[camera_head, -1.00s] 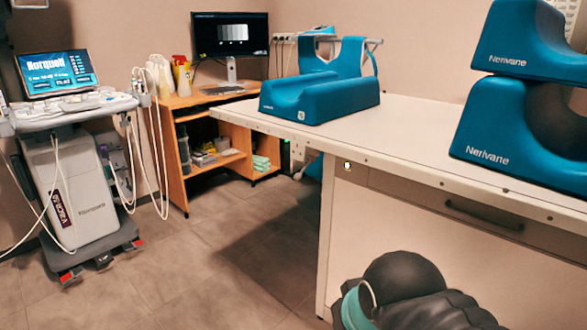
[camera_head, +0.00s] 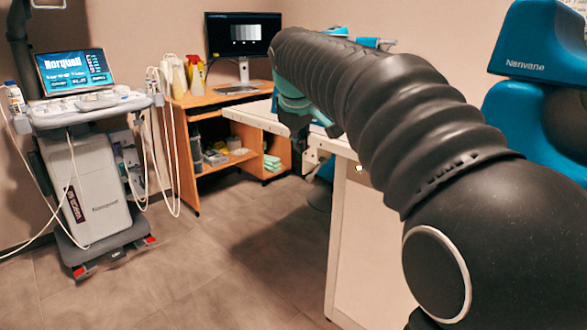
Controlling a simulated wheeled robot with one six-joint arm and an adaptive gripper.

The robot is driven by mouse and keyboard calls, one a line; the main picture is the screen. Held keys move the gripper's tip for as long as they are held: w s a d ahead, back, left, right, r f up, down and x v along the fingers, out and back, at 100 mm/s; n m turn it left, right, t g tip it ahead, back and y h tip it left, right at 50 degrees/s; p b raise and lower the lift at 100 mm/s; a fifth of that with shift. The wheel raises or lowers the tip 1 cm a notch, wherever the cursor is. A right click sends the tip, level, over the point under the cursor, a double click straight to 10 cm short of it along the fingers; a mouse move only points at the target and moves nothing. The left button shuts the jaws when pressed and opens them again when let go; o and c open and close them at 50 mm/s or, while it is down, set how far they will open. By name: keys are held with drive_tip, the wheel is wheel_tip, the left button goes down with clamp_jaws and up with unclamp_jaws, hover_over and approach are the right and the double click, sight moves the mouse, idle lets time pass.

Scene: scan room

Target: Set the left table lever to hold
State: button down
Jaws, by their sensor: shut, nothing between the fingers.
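The white table (camera_head: 243,117) runs from the middle to the right, mostly behind my arm. I cannot make out a lever on it for certain. A small light knob (camera_head: 359,168) shows at the table's front edge, beside my arm; I cannot tell whether it is the lever. My gripper (camera_head: 298,130) is the small dark shape at the far end of my arm, over the table's left part. It looks shut and empty, pointing down. Its fingertips are small and partly hidden, and I cannot tell whether they touch anything.
An ultrasound cart (camera_head: 95,185) stands at left, cables hanging. A wooden desk (camera_head: 181,160) with a monitor (camera_head: 238,36) is at the back. The floor (camera_head: 215,245) between cart and table is clear.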

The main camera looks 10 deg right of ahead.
drive_tip(key=shift+n, duration=0.4)
drive_tip(key=w, duration=0.3)
drive_tip(key=w+a, duration=0.1)
drive_tip(key=shift+w+a+r, duration=0.1)
drive_tip(key=shift+w+r, duration=0.15)
drive_tip(key=shift+r, duration=0.15)
approach(316, 170)
drive_tip(key=w+a+f, duration=0.4)
drive_tip(key=shift+s+d+f+b, duration=0.3)
drive_tip(key=shift+d+f, duration=0.15)
drive_tip(key=shift+f, duration=0.25)
drive_tip(key=shift+s+d+f+b, duration=0.3)
drive_tip(key=shift+d+f, duration=0.2)
drive_tip(key=shift+f, duration=0.2)
